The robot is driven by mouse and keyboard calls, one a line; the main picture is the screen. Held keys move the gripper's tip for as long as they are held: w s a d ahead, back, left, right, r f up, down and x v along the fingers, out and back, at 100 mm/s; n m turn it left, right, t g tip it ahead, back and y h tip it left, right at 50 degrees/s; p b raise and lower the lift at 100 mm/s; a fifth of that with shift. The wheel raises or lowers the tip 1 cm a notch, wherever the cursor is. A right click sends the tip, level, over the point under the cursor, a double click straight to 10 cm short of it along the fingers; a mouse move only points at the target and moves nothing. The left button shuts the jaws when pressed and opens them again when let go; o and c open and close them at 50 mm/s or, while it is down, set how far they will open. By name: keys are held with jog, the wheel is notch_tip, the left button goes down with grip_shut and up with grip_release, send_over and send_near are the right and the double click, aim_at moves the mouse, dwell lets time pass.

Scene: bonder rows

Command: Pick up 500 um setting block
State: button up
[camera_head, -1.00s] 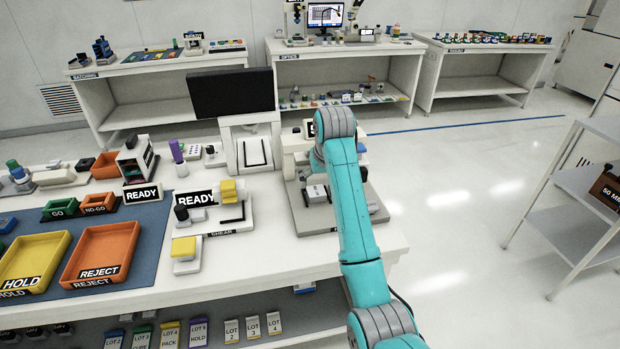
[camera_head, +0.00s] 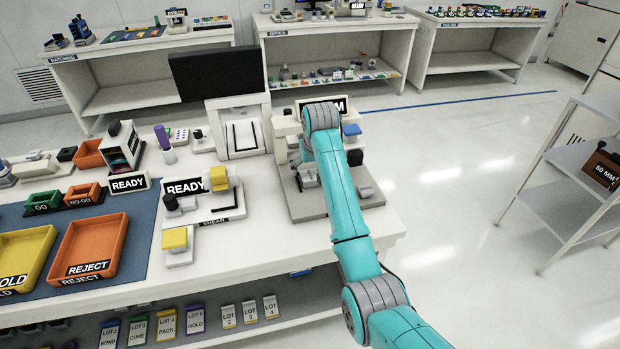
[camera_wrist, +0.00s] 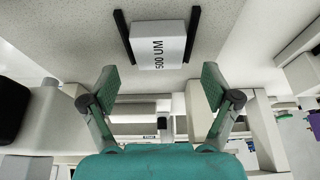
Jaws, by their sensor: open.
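The 500 um setting block (camera_wrist: 158,45) is a white block with dark "500 UM" lettering. In the wrist view it lies between two dark rails on a pale surface, beyond my fingertips. My gripper (camera_wrist: 160,84) is open and empty, with its two green-padded fingers wide apart, one toward each side of the block. The block appears clear of both fingers. In the head view my arm reaches over the machine at the right end of the bench; my fingers are hidden there, and I cannot make out the block for certain.
The machine's grey base (camera_head: 308,210) is near the bench's right end. A dark monitor (camera_head: 218,70) stands behind. The shear fixture (camera_head: 205,212), a READY sign (camera_head: 185,187) and an orange reject tray (camera_head: 92,250) are to the left. Open floor and a shelf rack (camera_head: 575,190) are at right.

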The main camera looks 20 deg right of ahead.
jog(key=shift+x, duration=1.45)
jog(key=shift+c, duration=0.2)
